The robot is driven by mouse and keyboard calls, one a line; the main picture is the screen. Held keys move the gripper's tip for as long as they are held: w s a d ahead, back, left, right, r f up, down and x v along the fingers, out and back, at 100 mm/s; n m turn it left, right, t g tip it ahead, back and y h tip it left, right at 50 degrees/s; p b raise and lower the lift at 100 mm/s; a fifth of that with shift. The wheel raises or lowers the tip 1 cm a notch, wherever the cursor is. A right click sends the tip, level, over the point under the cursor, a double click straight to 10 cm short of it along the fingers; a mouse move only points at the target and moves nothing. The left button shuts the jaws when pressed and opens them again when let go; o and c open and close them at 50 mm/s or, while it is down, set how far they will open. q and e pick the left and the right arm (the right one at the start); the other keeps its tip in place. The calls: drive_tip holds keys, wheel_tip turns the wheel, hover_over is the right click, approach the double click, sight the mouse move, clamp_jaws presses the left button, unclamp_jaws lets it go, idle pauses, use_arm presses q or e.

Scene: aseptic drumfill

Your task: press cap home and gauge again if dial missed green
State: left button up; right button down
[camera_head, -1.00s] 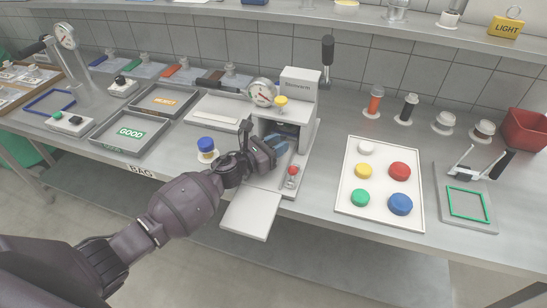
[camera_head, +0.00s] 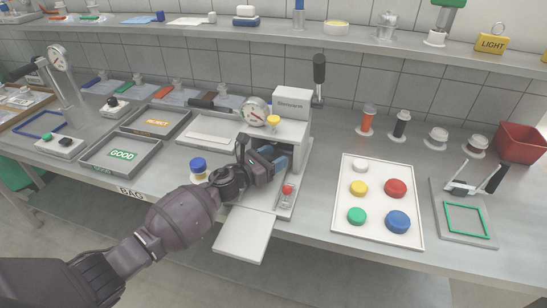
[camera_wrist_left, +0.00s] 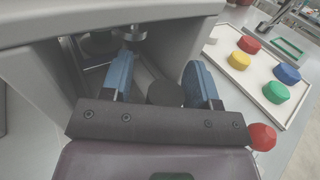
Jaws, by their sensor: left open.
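The grey press (camera_head: 292,103) stands mid-bench with a white dial (camera_head: 256,111) on its front left; the dial reading is too small to tell. My left gripper (camera_head: 276,160) is at the press's open bay. A blue-capped jar (camera_head: 198,168) stands left of the gripper. My right gripper is not in view.
A white tray (camera_head: 345,225) with several coloured caps lies right of the press. A GOOD tray (camera_head: 123,155) and a REJECT tray (camera_head: 157,123) lie left. A white flap (camera_head: 245,235) juts over the front edge. A lever (camera_head: 319,75) rises behind the press.

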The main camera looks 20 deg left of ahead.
use_arm(q)
drive_tip(key=shift+s, duration=0.1)
drive_tip(key=v, duration=1)
drive_tip(key=shift+s+a, duration=0.2)
drive_tip(key=shift+s, duration=0.1)
